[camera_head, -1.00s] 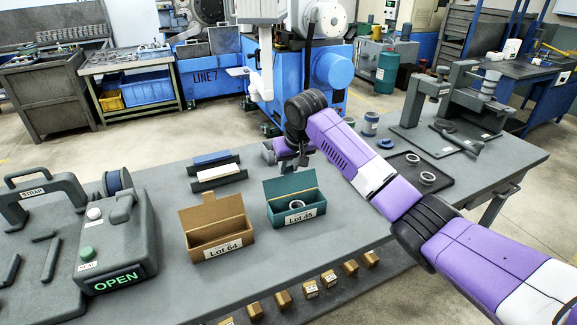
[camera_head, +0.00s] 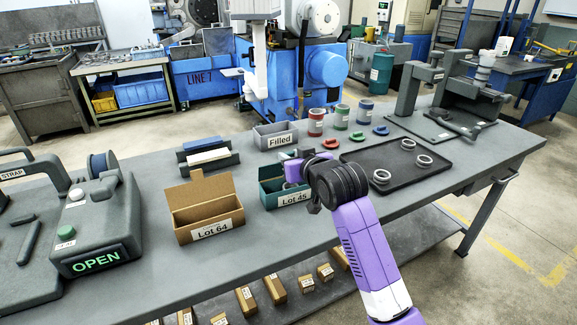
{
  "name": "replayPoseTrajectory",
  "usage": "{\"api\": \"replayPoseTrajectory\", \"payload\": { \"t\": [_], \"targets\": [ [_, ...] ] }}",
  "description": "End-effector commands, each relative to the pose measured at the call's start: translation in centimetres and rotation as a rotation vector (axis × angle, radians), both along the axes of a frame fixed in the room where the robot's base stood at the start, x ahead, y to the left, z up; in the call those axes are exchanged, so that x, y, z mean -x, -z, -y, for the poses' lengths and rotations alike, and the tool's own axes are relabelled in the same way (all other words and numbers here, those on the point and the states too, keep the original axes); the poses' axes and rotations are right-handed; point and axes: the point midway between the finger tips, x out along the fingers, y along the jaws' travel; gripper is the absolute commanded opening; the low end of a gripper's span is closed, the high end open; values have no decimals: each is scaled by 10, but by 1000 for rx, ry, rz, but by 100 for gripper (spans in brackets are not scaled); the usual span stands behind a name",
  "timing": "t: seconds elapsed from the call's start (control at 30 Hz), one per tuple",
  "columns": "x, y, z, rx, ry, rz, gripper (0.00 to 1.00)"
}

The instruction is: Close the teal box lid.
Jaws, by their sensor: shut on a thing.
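The teal box (camera_head: 267,196), labelled Lot 45, stands on the bench right of the open cardboard box. Its teal lid (camera_head: 269,173) stands raised at the back; its right part is hidden by my gripper. My gripper (camera_head: 291,170) is at the lid, above the back of the box, with my dark wrist just right of it. The jaws appear shut on the lid, though the fingertips are mostly hidden. My wrist and gripper cover the right side and most of the inside of the box, so its contents cannot be seen.
The open cardboard box (camera_head: 181,224), Lot 64, stands close on the left. A grey bin (camera_head: 262,138) marked Filled, several coloured jars and clips are behind. A black tray (camera_head: 447,165) with three rings lies right. The bench's front right is clear.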

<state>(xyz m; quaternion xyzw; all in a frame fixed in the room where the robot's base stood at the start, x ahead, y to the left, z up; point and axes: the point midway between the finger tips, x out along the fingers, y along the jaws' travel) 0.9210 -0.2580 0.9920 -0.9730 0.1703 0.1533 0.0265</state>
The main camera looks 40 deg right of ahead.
Motion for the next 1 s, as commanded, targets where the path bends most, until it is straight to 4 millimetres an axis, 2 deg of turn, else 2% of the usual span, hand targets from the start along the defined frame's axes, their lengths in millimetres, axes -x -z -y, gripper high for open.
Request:
{"api": "replayPoseTrajectory", "payload": {
  "t": [0.03,0.23,0.6,1.0],
  "targets": [
    [3,12,-2,11,-1,34,0],
    [13,17,-6,59,-2,164,0],
    [23,19,-9,112,-2,313,0],
    [25,17,-9,125,-1,350,0]
  ]
}}
